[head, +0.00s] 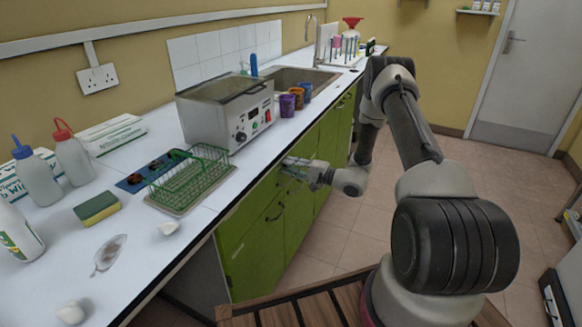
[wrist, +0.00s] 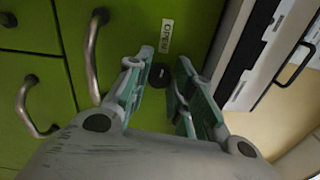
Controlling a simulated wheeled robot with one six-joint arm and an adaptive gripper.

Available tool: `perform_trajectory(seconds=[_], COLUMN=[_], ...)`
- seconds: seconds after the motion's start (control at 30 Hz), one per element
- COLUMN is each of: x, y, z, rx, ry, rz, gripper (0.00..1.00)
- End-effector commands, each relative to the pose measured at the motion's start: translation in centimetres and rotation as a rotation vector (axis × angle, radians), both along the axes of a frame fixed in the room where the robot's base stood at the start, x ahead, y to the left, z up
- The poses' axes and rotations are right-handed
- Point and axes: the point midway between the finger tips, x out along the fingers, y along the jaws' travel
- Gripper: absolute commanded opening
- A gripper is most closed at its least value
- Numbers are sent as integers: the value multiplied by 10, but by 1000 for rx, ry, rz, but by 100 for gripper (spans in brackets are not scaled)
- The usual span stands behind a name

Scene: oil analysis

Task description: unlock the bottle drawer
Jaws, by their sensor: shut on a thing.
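The green cabinet front (head: 262,205) under the worktop has drawers and doors with curved metal handles. My gripper (head: 286,170) is at the upper part of this front, just below the worktop edge. In the wrist view my gripper (wrist: 162,90) points at a green panel (wrist: 125,35). A small dark round lock piece (wrist: 159,75) lies between the fingertips, and the fingers are shut on it. A small white label (wrist: 166,36) with lettering is beside it. A metal handle (wrist: 92,55) is to its left. Whether a key is in the lock cannot be told.
The worktop (head: 225,180) above holds a green wire rack (head: 190,178), a water bath (head: 225,112), coloured cups (head: 288,104) and bottles (head: 38,178). Another handle (wrist: 32,108) is at the left in the wrist view. The tiled floor (head: 345,230) beside the cabinets is clear.

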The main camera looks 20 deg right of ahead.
Motion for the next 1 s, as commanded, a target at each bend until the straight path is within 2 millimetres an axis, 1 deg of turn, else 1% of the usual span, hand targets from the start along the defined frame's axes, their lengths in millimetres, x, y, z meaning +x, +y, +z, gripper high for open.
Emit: perform_trajectory(seconds=[0.3, 0.87, 0.9, 0.97, 1.0], x=[-1, -1, -1, -1, -1], y=[0, 1, 1, 1, 0], z=[-1, -1, -1, -1, -1], rx=[-83, -100, -100, -100, -100], ry=[-88, -105, -105, -105, -105], rz=[1, 1, 1, 1, 1], gripper=[0, 0, 31, 42, 45])
